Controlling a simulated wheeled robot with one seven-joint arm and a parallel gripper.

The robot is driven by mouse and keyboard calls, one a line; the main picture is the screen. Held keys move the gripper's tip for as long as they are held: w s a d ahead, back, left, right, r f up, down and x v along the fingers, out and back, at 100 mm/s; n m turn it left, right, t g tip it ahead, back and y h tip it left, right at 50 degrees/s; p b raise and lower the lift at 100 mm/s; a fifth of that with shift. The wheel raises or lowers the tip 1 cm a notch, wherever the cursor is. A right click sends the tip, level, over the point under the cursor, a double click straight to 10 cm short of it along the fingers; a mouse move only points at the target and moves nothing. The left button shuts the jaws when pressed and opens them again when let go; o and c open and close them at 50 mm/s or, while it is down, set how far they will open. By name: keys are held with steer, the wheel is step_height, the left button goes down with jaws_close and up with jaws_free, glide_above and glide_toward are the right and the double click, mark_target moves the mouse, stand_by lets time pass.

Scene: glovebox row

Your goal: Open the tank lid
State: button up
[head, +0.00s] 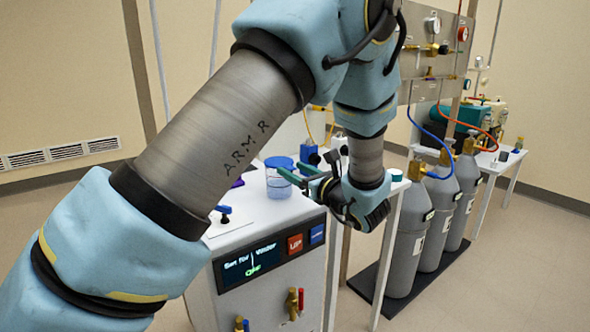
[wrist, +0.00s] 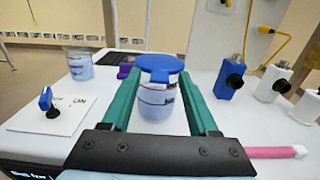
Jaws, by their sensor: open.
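A white plate (wrist: 75,110) with an upright blue knob (wrist: 46,100) lies flat on the white bench machine, at the left in the wrist view. It looks like the tank lid and appears closed. In the head view the knob (head: 224,213) shows left of my gripper (head: 291,169). My gripper is open, with its two green fingers pointing forward over the machine top. In the wrist view a clear jar with a blue cap (wrist: 160,64) appears between the fingers (wrist: 158,78). I cannot tell whether they touch it. My gripper is apart from the knob.
A beaker of bluish liquid (wrist: 78,66) stands behind the plate. A blue valve block (wrist: 229,80), white blocks (wrist: 272,84) and a pink rod (wrist: 270,153) are at the right.

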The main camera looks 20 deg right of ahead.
steer(key=shift+c, duration=0.3)
jaws_close()
stand_by(1.1)
